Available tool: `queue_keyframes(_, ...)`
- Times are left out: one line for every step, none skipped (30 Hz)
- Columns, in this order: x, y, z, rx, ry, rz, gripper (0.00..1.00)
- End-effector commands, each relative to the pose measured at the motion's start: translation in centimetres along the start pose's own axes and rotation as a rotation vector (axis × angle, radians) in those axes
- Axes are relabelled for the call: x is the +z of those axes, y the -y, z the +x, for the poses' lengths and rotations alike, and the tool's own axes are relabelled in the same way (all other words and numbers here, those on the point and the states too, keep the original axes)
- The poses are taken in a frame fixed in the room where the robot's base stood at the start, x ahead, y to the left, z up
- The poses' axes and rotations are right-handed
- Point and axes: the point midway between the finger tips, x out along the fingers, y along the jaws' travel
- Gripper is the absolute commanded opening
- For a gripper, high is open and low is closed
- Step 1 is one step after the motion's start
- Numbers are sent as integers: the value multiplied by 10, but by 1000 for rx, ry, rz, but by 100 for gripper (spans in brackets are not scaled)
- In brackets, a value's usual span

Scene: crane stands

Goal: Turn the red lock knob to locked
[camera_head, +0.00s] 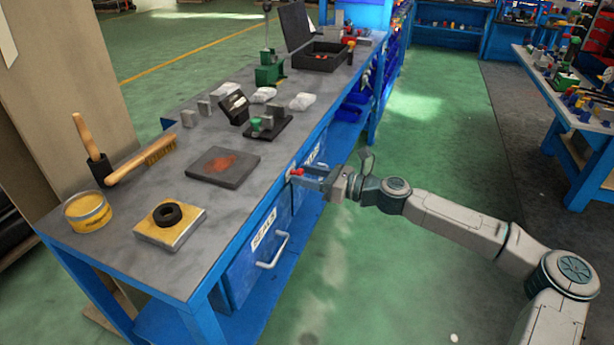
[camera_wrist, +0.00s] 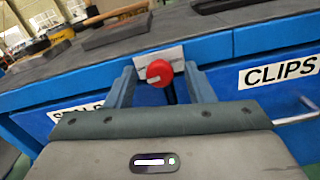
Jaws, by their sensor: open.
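The red lock knob (camera_wrist: 159,73) sits on a pale plate (camera_wrist: 147,59) on the blue bench front, just under the worktop edge. It also shows in the head view (camera_head: 297,172) at the bench's right edge. A light mark crosses its face, close to level. My gripper (camera_wrist: 160,85) is open, with one finger on each side of the knob. In the head view my gripper (camera_head: 308,178) reaches the bench front from the right. Whether either finger touches the knob I cannot tell.
A drawer labelled SEALS (camera_head: 264,229) is left of the knob and one labelled CLIPS (camera_wrist: 280,72) is right of it in the wrist view. A drawer handle (camera_head: 273,250) sticks out. On the worktop are a dark plate (camera_head: 223,167), a brush and small parts.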

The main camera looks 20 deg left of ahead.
Motion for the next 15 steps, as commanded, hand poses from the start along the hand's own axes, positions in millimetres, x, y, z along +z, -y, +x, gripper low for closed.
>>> queue_keyframes(0, 0, 1, 0, 0, 0, 48)
queue_keyframes(0, 0, 2, 0, 0, 0, 48)
queue_keyframes(0, 0, 2, 0, 0, 0, 48)
queue_keyframes(0, 0, 2, 0, 0, 0, 48)
queue_keyframes(0, 0, 2, 0, 0, 0, 48)
queue_keyframes(0, 0, 2, 0, 0, 0, 48)
queue_keyframes(0, 0, 2, 0, 0, 0, 48)
queue_keyframes(0, 0, 2, 0, 0, 0, 48)
queue_keyframes(0, 0, 2, 0, 0, 0, 45)
queue_keyframes(0, 0, 2, 0, 0, 0, 37)
queue_keyframes(0, 0, 2, 0, 0, 0, 29)
queue_keyframes(0, 0, 2, 0, 0, 0, 18)
queue_keyframes(0, 0, 2, 0, 0, 0, 9)
queue_keyframes(0, 0, 2, 0, 0, 0, 3)
queue_keyframes(0, 0, 2, 0, 0, 0, 3)
